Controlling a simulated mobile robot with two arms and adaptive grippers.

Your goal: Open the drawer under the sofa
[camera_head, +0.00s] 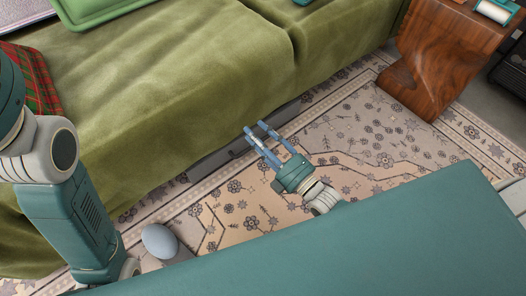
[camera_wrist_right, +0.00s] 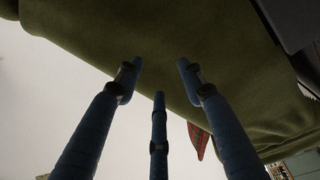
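The green sofa (camera_head: 165,75) fills the upper left of the head view. Under its front edge is the dark grey drawer front (camera_head: 208,161), low above the rug. A small darker detail that may be a handle shows on it, too small to be sure. My right gripper (camera_head: 258,132) is at the drawer front, with its blue fingers spread and nothing between them. Whether a fingertip touches the drawer cannot be told. In the right wrist view the three fingers (camera_wrist_right: 160,80) stand apart before the green sofa fabric (camera_wrist_right: 235,60). My left gripper is out of view.
A patterned rug (camera_head: 365,125) covers the floor before the sofa. A carved wooden side table (camera_head: 447,50) stands at the upper right. A green tray (camera_head: 92,9) and a red plaid cloth (camera_head: 40,88) lie on the sofa. Open rug lies right of my right gripper.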

